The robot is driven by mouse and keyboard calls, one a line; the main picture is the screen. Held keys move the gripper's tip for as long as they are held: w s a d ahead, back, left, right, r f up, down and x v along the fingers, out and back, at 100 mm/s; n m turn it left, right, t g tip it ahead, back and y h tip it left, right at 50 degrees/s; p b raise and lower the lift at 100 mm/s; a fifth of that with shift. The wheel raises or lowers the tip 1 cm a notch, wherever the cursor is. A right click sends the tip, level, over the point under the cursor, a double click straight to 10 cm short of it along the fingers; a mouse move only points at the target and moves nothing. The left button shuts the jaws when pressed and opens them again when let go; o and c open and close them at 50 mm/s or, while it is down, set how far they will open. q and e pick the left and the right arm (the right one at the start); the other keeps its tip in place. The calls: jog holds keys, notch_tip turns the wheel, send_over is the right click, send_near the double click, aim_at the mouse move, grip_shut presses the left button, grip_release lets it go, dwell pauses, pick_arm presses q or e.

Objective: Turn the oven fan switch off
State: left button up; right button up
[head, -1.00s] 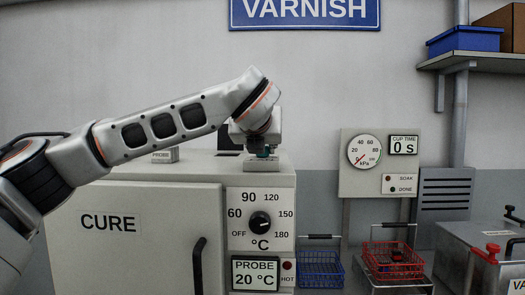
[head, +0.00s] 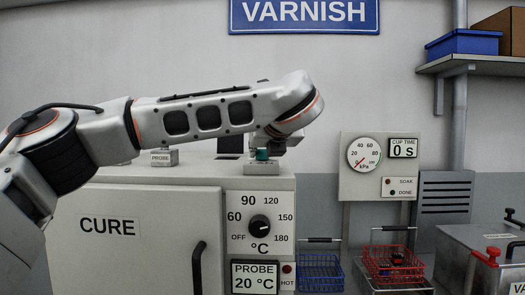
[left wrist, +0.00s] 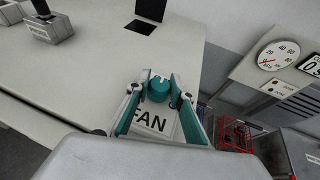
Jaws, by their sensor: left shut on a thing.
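The fan switch is a teal knob (left wrist: 158,90) on a small box labelled FAN (left wrist: 150,122), on top of the white CURE oven (head: 108,250). In the head view the box (head: 262,169) sits at the oven's right top edge. My left gripper (left wrist: 160,92) is shut on the knob, one finger on each side, in the left wrist view. In the head view the left gripper (head: 263,153) is small and partly hidden by my wrist. The knob's setting cannot be read. My right gripper is not in view.
A PROBE box (head: 161,158) stands left on the oven top. The oven front has a temperature dial (head: 259,227) and a PROBE display (head: 255,277) reading 20 °C. A blue basket (head: 320,272) and a red basket (head: 394,266) stand to the right.

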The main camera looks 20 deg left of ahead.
pick_arm(q)
jog(key=o, duration=1.1)
jog(key=shift+o, duration=0.2)
jog(key=v, duration=1.2)
jog(key=shift+f, duration=0.1)
